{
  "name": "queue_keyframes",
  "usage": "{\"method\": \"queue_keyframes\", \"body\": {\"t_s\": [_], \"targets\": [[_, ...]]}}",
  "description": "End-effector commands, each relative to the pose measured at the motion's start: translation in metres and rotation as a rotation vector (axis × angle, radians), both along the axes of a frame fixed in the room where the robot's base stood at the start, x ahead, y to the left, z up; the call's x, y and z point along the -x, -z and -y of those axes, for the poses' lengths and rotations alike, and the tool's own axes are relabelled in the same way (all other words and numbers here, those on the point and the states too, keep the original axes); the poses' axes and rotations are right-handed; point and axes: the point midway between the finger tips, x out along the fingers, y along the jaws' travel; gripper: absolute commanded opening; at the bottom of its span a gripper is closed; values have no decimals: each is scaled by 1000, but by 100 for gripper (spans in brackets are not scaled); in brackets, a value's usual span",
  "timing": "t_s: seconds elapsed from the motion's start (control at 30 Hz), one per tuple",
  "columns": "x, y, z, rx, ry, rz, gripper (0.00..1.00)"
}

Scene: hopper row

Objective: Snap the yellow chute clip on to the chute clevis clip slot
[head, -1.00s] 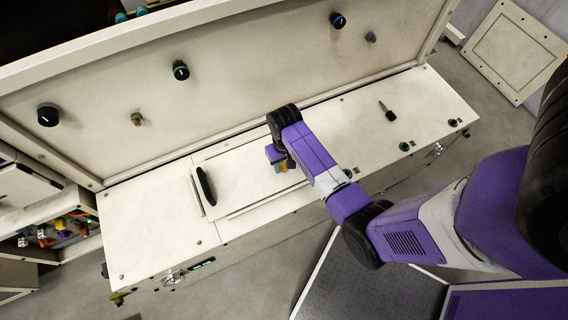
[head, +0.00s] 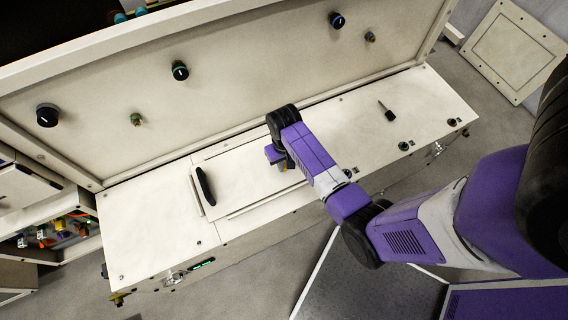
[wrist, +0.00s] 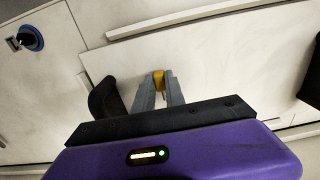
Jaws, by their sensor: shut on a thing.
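My gripper (wrist: 159,92) is shut on the yellow chute clip (wrist: 158,77), which shows between the fingertips in the wrist view. In the head view my gripper (head: 283,166) hangs over the cream cabinet top, and only a bit of the yellow clip (head: 283,168) shows beneath it. I cannot tell from these views whether the clip touches the surface. I cannot make out the chute clevis or its clip slot for certain in either view.
A panel with a black handle (head: 205,186) lies on the cabinet top (head: 150,225), left of my gripper. A rear wall with knobs (head: 180,71) rises behind. A black lever (head: 387,111) and small round fittings (head: 404,146) are to the right.

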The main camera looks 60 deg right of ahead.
Motion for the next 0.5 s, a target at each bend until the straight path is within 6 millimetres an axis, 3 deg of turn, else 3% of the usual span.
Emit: {"method": "queue_keyframes", "body": {"t_s": [0.17,0.27,0.5], "targets": [[-1,-20,1,2,0,3,0],[-1,-41,1,3,0,6,0],[-1,-114,1,4,1,7,0]]}}
